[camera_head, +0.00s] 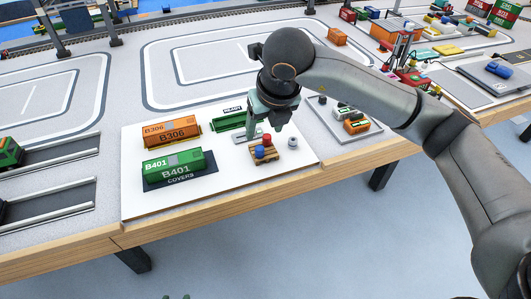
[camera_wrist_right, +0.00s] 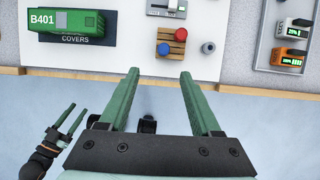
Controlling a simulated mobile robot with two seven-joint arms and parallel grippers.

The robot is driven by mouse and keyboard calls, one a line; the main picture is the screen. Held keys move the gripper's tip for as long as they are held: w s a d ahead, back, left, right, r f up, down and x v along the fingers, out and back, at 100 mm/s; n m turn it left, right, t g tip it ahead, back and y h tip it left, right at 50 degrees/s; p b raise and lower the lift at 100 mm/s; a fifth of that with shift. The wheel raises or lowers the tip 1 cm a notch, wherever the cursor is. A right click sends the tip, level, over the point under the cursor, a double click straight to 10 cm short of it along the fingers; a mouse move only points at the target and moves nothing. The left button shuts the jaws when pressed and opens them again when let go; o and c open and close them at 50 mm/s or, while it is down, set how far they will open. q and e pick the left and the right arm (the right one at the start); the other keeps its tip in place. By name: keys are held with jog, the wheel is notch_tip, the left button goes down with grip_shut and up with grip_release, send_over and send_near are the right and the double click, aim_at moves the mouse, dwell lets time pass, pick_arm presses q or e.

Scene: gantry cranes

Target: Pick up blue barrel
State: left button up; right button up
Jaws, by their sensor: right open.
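The blue barrel (camera_head: 259,152) stands on a small wooden pallet (camera_head: 266,158), beside a red barrel (camera_head: 267,139). In the right wrist view the blue barrel (camera_wrist_right: 163,49) is at the pallet's near left corner, with the red barrel (camera_wrist_right: 182,34) behind it to the right. My right gripper (camera_wrist_right: 160,75) is open and empty, its green fingers apart, with the blue barrel beyond the gap between the fingertips. It also shows in the head view (camera_head: 264,128), near the pallet and touching no barrel that I can see. My left gripper (camera_wrist_right: 68,121) hangs low, open and empty, in front of the table.
A grey barrel (camera_head: 293,142) stands just right of the pallet. On the white board (camera_head: 215,205) are a green B401 container (camera_head: 173,164) and an orange B306 container (camera_head: 171,133). A tray (camera_head: 365,133) with small devices lies to the right. The table's front edge is near.

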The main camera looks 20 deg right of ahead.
aim_at(260, 149)
jog(key=x, duration=1.2)
jog(key=shift+w+d+f, duration=0.1)
jog(key=shift+w+d, duration=0.15)
jog(key=shift+d, duration=0.05)
jog(key=shift+c, duration=0.4)
grip_shut()
